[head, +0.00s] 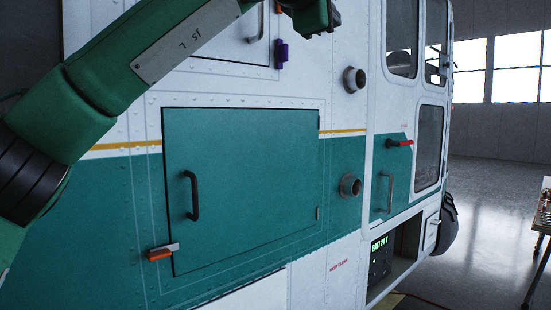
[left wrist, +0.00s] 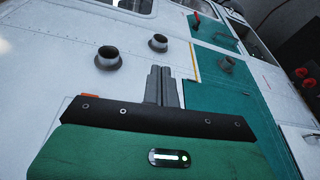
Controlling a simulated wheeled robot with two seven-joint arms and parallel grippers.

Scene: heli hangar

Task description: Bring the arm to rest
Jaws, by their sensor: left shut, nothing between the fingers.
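My left arm (head: 150,60) is green and crosses the upper left of the head view, raised in front of the helicopter's side. Only the dark end of it shows at the top edge. In the left wrist view my left gripper (left wrist: 161,74) points away from the camera, its grey fingers together and empty. It appears in front of the white and teal helicopter side, and I cannot tell the gap to it. My right gripper is in neither view.
A closed teal hatch (head: 250,185) has a dark handle (head: 191,195) and an orange latch (head: 162,253). Round ports (head: 350,187) stick out of the side. An open bay (head: 388,258) holds a lit green display. A table (head: 541,220) stands far right, with open floor between.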

